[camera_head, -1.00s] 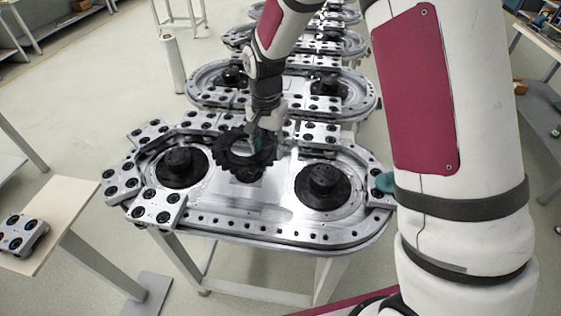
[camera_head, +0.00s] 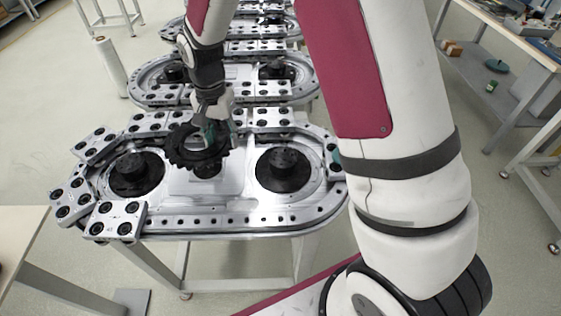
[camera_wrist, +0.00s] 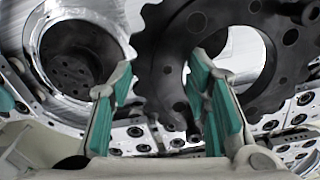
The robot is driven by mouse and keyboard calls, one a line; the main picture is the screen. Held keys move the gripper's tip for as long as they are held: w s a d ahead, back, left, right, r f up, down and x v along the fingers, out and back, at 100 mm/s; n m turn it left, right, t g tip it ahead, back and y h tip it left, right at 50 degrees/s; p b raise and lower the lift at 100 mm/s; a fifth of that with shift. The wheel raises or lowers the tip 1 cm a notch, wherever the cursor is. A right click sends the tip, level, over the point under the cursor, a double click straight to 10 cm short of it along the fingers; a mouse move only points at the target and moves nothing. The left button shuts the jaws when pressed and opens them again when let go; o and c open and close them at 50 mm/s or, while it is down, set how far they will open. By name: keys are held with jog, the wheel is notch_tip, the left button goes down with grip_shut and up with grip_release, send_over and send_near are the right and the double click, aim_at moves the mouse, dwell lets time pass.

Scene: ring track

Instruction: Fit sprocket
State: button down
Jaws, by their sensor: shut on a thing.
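My gripper (camera_head: 213,131) is shut on the black toothed sprocket (camera_head: 178,153), a ring with a large central hole. It holds the ring by one side of its rim, above the middle of the nearest silver oval track (camera_head: 245,222). In the wrist view the two teal-padded fingers (camera_wrist: 165,98) stand on either side of the sprocket's rim (camera_wrist: 165,62). A dark round hub (camera_head: 137,174) sits at the track's left, and another (camera_head: 286,168) at its right. A dark part in the middle is partly hidden under the sprocket.
Silver carriage blocks (camera_head: 116,218) with black rollers line the track's left and back edges. More oval tracks (camera_head: 225,80) stand behind in a row. A pale table (camera_head: 25,235) is at lower left, and a workbench (camera_head: 505,75) at upper right. Open floor lies between.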

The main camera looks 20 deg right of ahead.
jog(key=p, duration=0.3)
send_near(283, 162)
jog(key=w+a, duration=0.3)
jog(key=a, duration=0.2)
jog(key=s+d+m+p, duration=0.1)
jog(key=s+d+p, duration=0.1)
jog(key=s+d, duration=0.4)
jog(key=d, duration=0.4)
jog(key=shift+d+m, duration=0.25)
jog(key=shift+m, duration=0.05)
jog(key=shift+w+f+b, duration=0.1)
jog(key=shift+f+b, duration=0.5)
jog(key=shift+f, duration=2.25)
jog(key=shift+f, duration=0.75)
jog(key=shift+r, duration=0.45)
jog(key=shift+f, duration=0.15)
dwell(1.0)
